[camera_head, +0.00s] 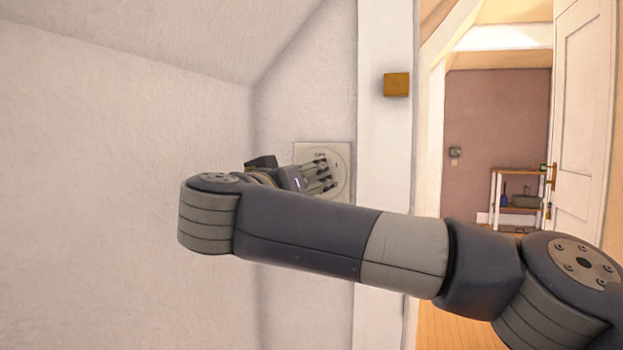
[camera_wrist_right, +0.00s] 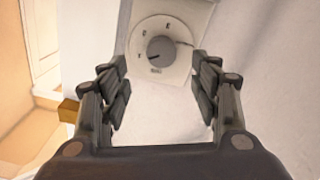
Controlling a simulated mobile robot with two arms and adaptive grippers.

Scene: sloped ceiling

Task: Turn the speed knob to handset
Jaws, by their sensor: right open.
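The speed knob (camera_wrist_right: 160,50) is a dark grey round knob on a pale dial plate (camera_wrist_right: 178,29) with markings around it, in the right wrist view. In the head view the plate (camera_head: 343,160) is on the wall left of the door frame, and my right gripper hides much of it. My right gripper (camera_head: 328,178) reaches in front of the plate. In the right wrist view its fingers (camera_wrist_right: 162,85) are open and empty, with the knob ahead between and beyond the fingertips. I cannot read which marking the knob points to. My left gripper is out of view.
A brass-coloured block (camera_head: 396,85) sticks out from the white door frame (camera_head: 384,140) right of the plate. A white door (camera_head: 582,110) stands open at the right, with a small shelf (camera_head: 517,190) in the room beyond. Plain wall (camera_head: 120,170) fills the left.

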